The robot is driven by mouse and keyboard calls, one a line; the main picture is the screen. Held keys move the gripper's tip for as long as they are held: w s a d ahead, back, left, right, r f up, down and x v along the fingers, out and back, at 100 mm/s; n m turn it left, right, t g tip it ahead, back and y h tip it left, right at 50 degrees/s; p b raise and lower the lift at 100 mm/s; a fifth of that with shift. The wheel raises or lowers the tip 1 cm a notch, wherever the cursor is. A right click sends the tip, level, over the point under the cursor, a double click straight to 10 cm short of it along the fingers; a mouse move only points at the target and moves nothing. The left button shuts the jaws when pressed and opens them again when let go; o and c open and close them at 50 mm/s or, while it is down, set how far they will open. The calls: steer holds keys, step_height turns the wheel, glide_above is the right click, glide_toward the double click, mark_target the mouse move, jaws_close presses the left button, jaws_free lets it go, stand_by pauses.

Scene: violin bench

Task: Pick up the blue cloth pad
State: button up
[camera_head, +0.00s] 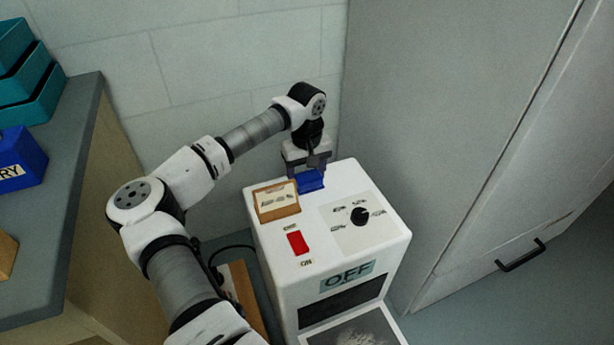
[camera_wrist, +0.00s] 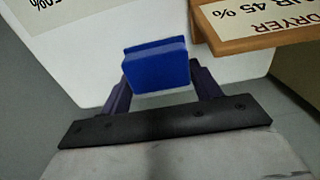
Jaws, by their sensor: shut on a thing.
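The blue cloth pad (camera_head: 311,181) is at the back of the white machine's top, under my gripper (camera_head: 306,170). In the wrist view the pad (camera_wrist: 158,66) is a blue block between the two dark fingers of my gripper (camera_wrist: 160,85), which is shut on it. I cannot tell whether the pad still touches the machine's top.
The white machine (camera_head: 269,249) carries a wooden card holder (camera_head: 277,203), a red switch (camera_head: 298,242), a black dial (camera_head: 361,215) and an OFF label (camera_head: 347,275). The card holder is close beside the pad. A grey cabinet (camera_head: 455,130) stands right; a counter (camera_head: 60,215) with teal trays (camera_head: 35,85) stands left.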

mark_target(307, 173)
step_height(307, 173, up, 19)
steer(key=p, duration=0.2)
steer(key=shift+r+p, duration=0.15)
steer(key=shift+p, duration=0.2)
steer(key=o, duration=0.3)
steer(key=shift+c, duration=1)
